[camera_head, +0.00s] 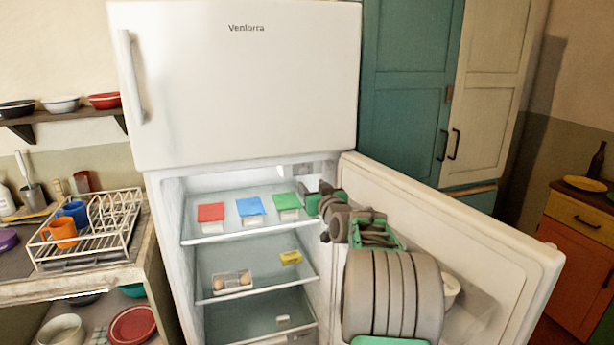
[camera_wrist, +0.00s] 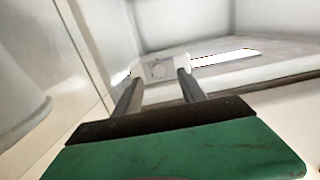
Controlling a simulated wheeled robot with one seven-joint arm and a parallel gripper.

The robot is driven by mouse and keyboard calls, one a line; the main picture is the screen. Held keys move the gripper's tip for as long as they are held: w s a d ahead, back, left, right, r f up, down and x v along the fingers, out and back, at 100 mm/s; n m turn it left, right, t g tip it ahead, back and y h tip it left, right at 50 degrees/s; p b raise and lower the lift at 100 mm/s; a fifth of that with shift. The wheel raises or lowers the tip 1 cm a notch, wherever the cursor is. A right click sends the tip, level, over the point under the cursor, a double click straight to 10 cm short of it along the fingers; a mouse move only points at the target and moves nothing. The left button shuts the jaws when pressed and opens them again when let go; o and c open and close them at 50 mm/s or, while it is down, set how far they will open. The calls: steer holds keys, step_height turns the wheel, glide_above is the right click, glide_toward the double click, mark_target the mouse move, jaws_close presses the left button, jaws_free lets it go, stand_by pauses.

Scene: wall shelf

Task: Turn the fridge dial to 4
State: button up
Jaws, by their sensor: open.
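The fridge (camera_head: 235,90) stands with its lower door (camera_head: 500,250) swung open to the right. In the head view, the housing (camera_head: 303,169) is near the compartment's top right. My gripper (camera_wrist: 160,78) is open, its two fingers apart on either side of the dial in the picture. I cannot tell whether they touch it. In the head view my gripper (camera_head: 308,192) is at the compartment's right side.
The top shelf (camera_head: 225,238) holds red, blue and green-topped boxes close to my gripper. A lower shelf holds an egg box (camera_head: 232,283) and a yellow packet (camera_head: 290,257). A dish rack (camera_head: 90,235) stands on the left counter. The open door is close beside my arm.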

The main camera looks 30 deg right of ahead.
mark_target(304, 173)
steer(key=x, duration=0.2)
steer(key=p+x, duration=0.1)
steer(key=x, duration=0.1)
steer(key=r+p+x, duration=0.1)
steer(key=x, duration=0.2)
steer(key=shift+d+r, duration=0.1)
steer(key=shift+d, duration=0.2)
steer(key=shift+w+d, duration=0.1)
steer(key=shift+w, duration=0.25)
jaws_close()
